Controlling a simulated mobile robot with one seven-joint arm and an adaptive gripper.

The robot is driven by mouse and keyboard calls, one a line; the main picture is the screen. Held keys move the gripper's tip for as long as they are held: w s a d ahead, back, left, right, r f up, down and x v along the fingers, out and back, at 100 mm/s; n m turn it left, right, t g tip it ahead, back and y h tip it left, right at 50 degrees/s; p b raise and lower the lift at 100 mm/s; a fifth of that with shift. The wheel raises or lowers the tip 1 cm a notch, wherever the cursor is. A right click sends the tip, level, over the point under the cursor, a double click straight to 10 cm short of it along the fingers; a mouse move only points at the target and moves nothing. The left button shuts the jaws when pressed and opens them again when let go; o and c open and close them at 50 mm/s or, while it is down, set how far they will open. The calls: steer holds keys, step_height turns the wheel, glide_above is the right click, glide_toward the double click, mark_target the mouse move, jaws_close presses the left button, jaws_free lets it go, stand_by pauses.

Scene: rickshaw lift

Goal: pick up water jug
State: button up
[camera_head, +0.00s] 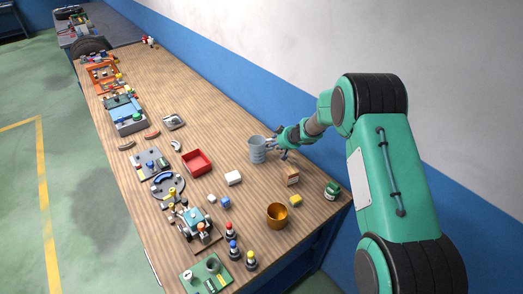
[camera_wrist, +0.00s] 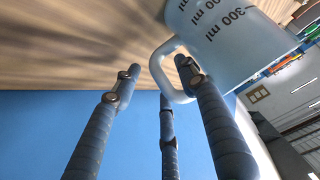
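The water jug (camera_head: 257,152) is a pale grey-blue cup with a handle, standing on the wooden table near its wall side. In the wrist view the jug (camera_wrist: 235,35) fills the upper right, with "300 ml" marks, and its handle (camera_wrist: 158,70) points towards the fingers. My gripper (camera_head: 277,146) is at the jug's right side. In the wrist view my gripper (camera_wrist: 156,72) has its fingers spread. The handle lies between the left and right fingers, and the right finger overlaps its loop. I cannot tell whether any finger touches it.
A red tray (camera_head: 197,162), a white block (camera_head: 233,178) and a small brown box (camera_head: 292,177) are near the jug. A gold cup (camera_head: 277,215) and a green jar (camera_head: 332,190) stand nearer the table's end. The blue-and-white wall runs behind. Several toys line the left edge.

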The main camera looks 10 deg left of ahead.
jaws_close()
steer(key=shift+r, duration=0.2)
stand_by(0.3)
steer(key=shift+r+p, duration=2.3)
steer(key=shift+r, duration=2.45)
